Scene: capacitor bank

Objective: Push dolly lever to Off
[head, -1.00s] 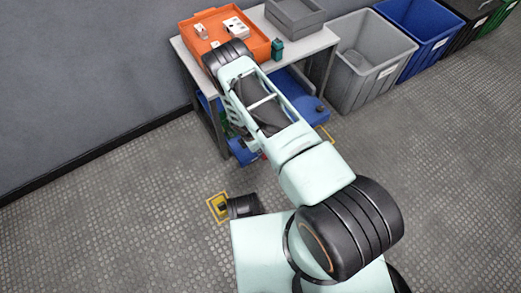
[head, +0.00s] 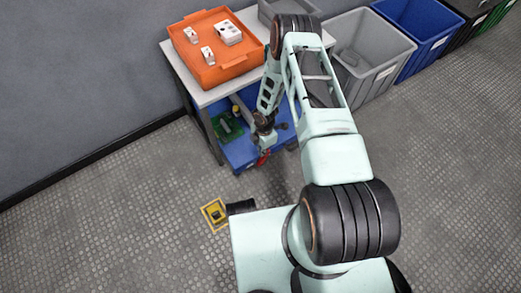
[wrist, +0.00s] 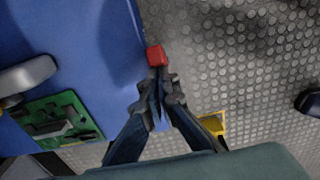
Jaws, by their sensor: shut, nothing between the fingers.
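The blue dolly (head: 243,152) stands on the floor under the table. Its blue deck (wrist: 85,40) fills the left of the wrist view. A small red block (wrist: 155,55), which looks like the dolly's lever, sits at the deck's edge. It also shows as a red spot in the head view, at the dolly's front side. My gripper (wrist: 158,88) is shut and empty, pointing at the red block with its tips just short of it or touching; I cannot tell which. The lever's base and any Off marking are not readable.
A green circuit board (wrist: 58,120) and a grey part (wrist: 28,75) lie on the deck. The table (head: 205,92) above holds an orange tray (head: 238,72). A grey bin (head: 350,75) stands right of it.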

